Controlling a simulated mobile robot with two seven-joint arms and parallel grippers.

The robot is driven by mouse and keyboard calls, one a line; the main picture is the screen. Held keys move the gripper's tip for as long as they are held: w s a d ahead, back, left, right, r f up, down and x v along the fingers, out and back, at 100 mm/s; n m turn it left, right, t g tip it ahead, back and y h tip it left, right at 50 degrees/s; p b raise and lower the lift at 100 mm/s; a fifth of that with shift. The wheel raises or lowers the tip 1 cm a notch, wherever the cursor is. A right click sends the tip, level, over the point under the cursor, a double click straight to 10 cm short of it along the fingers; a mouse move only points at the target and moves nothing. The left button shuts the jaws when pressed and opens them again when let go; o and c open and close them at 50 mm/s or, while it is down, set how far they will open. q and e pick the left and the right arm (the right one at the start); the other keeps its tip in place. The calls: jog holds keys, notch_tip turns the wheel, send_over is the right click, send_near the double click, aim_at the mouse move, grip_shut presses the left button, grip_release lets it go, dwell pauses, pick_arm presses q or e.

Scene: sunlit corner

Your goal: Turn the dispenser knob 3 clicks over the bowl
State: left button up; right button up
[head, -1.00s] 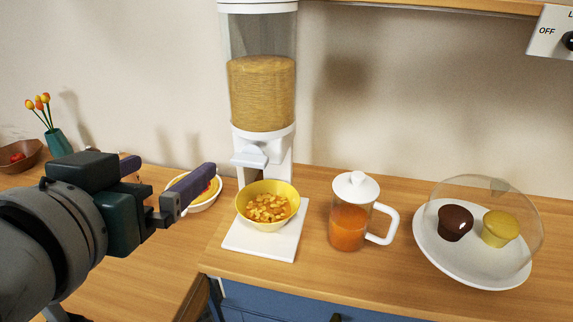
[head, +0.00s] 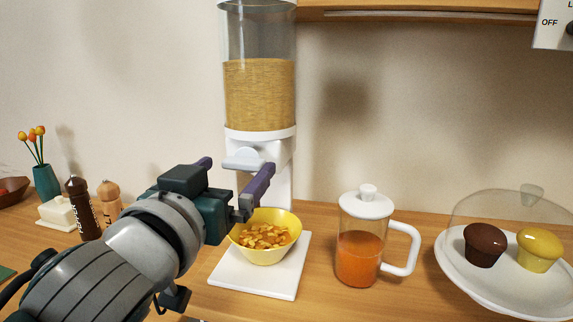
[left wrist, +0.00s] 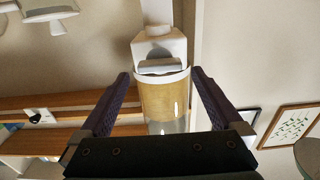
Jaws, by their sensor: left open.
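The dispenser (head: 259,95) stands on the counter, its clear hopper partly filled with golden grain. My right gripper is not in view.
A glass jug (head: 358,245) of orange liquid with a white lid stands right of the base. Further right is a white plate (head: 468,283) with two muffins under a clear dome. Two mills (head: 83,210) and a tulip vase (head: 46,182) stand left.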

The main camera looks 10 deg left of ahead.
aim_at(246, 162)
pick_arm(q)
jog(key=shift+w, duration=1.25)
jog(key=shift+c, duration=0.4)
jog(key=c, duration=1.2)
